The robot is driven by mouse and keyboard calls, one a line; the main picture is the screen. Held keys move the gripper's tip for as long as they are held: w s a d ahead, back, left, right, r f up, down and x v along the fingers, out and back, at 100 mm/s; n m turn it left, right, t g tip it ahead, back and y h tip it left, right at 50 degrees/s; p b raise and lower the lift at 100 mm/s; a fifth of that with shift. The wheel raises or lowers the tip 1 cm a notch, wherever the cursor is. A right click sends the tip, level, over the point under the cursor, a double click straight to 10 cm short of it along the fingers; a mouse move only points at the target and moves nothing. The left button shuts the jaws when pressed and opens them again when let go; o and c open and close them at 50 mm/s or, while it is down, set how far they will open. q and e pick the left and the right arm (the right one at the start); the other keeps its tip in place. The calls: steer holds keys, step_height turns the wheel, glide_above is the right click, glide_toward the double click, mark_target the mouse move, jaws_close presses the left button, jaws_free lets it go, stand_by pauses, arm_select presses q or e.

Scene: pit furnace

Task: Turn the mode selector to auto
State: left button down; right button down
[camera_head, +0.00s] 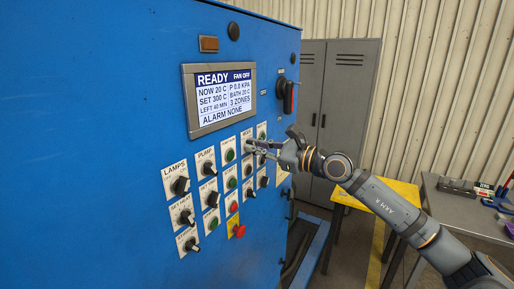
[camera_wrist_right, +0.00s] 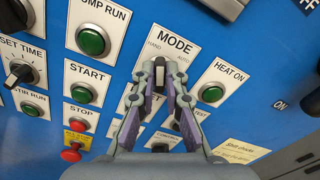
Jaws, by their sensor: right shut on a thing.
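The mode selector (camera_wrist_right: 160,72) is a small dark knob with a pale mark, on a white plate (camera_wrist_right: 174,43) lettered MODE, with HAND at the left and AUTO at the right. My right gripper (camera_wrist_right: 160,78) has its two fingers on either side of the knob and is shut on it. The fingers hide much of the knob, and its exact setting is hard to read. In the head view my right gripper (camera_head: 256,148) reaches the panel from the right and covers most of the MODE plate (camera_head: 247,135). My left gripper is not in view.
The blue cabinet (camera_head: 90,100) carries a lit screen (camera_head: 222,95) reading READY. Close around the gripper are the green HEAT ON button (camera_wrist_right: 211,93), the START button (camera_wrist_right: 81,93) and the red stop button (camera_wrist_right: 70,155). A yellow table (camera_head: 400,190) and grey lockers (camera_head: 340,85) stand behind.

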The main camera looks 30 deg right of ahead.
steer(key=m, duration=0.5)
steer(key=m+p, duration=0.1)
steer(key=m, duration=0.4)
steer(key=shift+w+d+r+m, duration=0.1)
steer(key=shift+d+r+m, duration=0.05)
steer(key=shift+m, duration=0.25)
steer(key=shift+m+p, duration=0.3)
